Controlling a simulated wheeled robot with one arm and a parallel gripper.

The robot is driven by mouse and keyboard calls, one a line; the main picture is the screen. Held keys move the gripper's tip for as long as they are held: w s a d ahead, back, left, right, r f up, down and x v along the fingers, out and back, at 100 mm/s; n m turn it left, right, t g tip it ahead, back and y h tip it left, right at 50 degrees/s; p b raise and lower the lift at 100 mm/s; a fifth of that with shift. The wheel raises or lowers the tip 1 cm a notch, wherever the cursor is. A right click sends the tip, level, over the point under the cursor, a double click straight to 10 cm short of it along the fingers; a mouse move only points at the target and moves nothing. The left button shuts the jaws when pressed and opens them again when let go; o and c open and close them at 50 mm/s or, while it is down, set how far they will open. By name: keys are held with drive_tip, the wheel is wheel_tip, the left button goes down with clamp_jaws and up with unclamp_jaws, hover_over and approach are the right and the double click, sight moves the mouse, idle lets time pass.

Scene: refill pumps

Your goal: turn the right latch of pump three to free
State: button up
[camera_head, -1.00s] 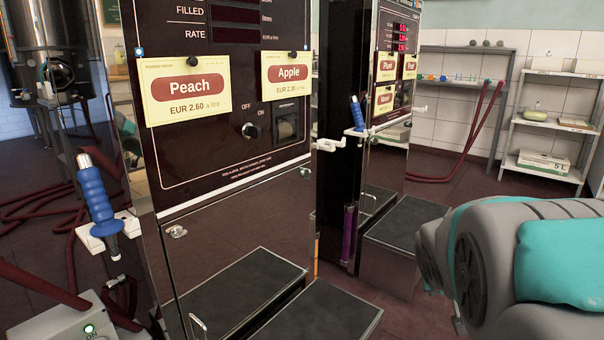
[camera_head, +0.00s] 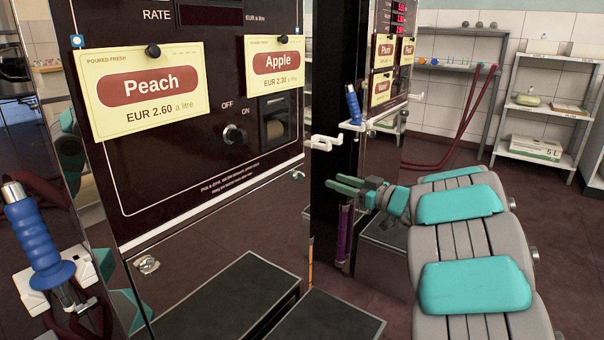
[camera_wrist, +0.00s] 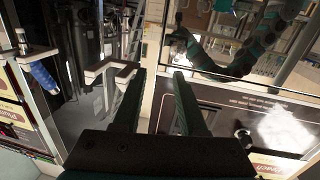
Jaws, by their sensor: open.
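The near pump's dark front panel (camera_head: 215,130) carries Peach and Apple cards; no pump number shows. A small silver latch (camera_head: 298,175) sits at its lower right edge, too small to tell its setting. A second latch (camera_head: 148,264) is at the lower left. My gripper (camera_head: 342,185) is open and empty, to the right of the right latch and apart from it in the picture, below an empty white nozzle holder (camera_head: 323,142). In the wrist view my gripper's fingers (camera_wrist: 157,85) are spread, with the white holder (camera_wrist: 107,70) beside them; I cannot make out the latch there.
Blue nozzles hang at the left (camera_head: 40,240) and on the farther pump (camera_head: 354,105). Dark-topped steps (camera_head: 320,325) stand in front of the pumps. Shelves (camera_head: 545,110) and a red hose are at the back right; floor there is clear.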

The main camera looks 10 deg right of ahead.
drive_tip(key=w+a+g+y, duration=0.1)
drive_tip(key=w+a+y, duration=0.1)
drive_tip(key=w+a, duration=0.3)
drive_tip(key=shift+a+f+n, duration=0.35)
drive_tip(key=shift+a+n, duration=0.05)
drive_tip(key=shift+a, duration=0.8)
clamp_jaws()
